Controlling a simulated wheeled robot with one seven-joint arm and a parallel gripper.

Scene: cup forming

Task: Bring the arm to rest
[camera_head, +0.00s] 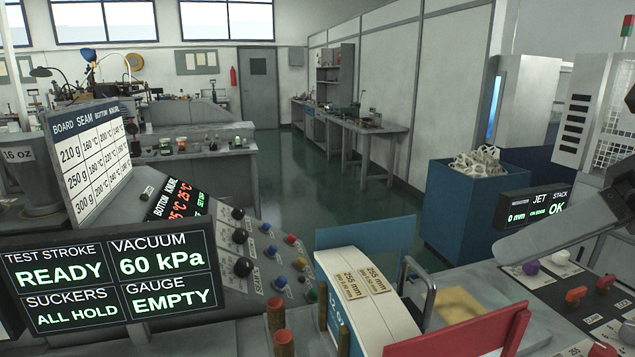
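A pale grey link of my arm (560,225) reaches in from the right edge, sloping down to the left above the control panel at the lower right. Its dark joint is cut off by the picture's right edge. I see no fingers of my gripper, so whether it is open or shut, or holds anything, does not show.
A status display (110,280) reads READY, 60 kPa, ALL HOLD and EMPTY. A knobbed console (255,250), a curved stack marked 255 mm (375,305) and a red frame (465,338) crowd the front. A blue bin (465,210) stands behind. The green floor (330,195) is clear.

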